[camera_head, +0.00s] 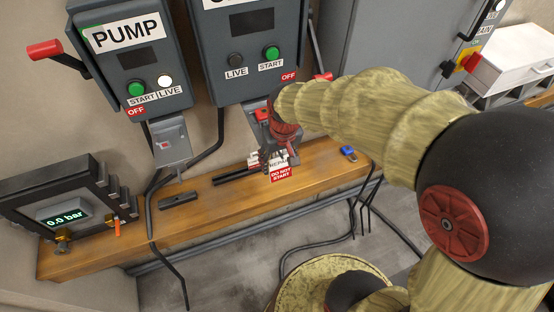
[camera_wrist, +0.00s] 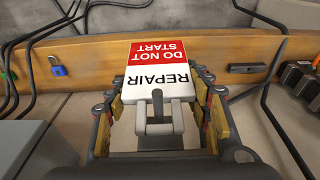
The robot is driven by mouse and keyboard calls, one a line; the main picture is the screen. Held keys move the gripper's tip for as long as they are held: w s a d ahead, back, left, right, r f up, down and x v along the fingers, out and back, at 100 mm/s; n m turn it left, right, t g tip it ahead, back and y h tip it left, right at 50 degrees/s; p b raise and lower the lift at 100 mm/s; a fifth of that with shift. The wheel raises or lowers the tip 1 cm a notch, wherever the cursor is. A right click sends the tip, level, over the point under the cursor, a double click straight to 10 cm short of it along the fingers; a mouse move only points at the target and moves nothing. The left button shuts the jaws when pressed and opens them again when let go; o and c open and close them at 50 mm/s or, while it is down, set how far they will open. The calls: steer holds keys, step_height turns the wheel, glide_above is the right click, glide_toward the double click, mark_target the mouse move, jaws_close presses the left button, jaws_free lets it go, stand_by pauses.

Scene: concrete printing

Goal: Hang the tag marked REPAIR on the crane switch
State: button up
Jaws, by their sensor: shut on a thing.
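My gripper (camera_head: 276,150) is above the wooden shelf, below the middle grey panel (camera_head: 240,50). Its fingers (camera_wrist: 160,105) are shut on the white and red REPAIR tag (camera_wrist: 160,68), which also reads DO NOT START. In the head view the tag (camera_head: 281,173) shows just under the fingers. A grey loop-shaped fitting (camera_wrist: 158,125) shows at the tag's near end between the fingers. The middle panel's label is cut off at the top, showing only part of a C; its red-tipped lever (camera_head: 323,77) is on its right side, beside an OFF label. My arm hides part of that area.
The pump panel (camera_head: 130,55) with a red lever (camera_head: 45,50) stands left. On the wooden shelf (camera_head: 210,205) are a pressure display (camera_head: 63,215), a dark bar (camera_head: 178,201) and a blue padlock (camera_head: 348,153). Cables hang below the panels and shelf.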

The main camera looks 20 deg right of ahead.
steer(key=o, duration=1.2)
steer(key=shift+c, duration=0.2)
steer(key=shift+o, duration=0.4)
steer(key=shift+r, duration=0.1)
steer(key=shift+s+d+r+p, duration=0.1)
steer(key=shift+s+r+p, duration=0.2)
steer(key=shift+r+p, duration=0.9)
steer(key=shift+s+a+r+p, duration=0.1)
steer(key=shift+s+r+p, duration=0.3)
steer(key=shift+r, duration=1.3)
steer(key=shift+s+d+r+p, duration=0.1)
steer(key=shift+s+r+p, duration=0.05)
steer(key=shift+r+p, duration=1.1)
steer(key=shift+r, duration=0.2)
steer(key=shift+r, duration=0.1)
step_height(320, 180, up, 12)
steer(key=s, duration=0.2)
steer(key=shift+f, duration=0.2)
steer(key=shift+d, duration=0.1)
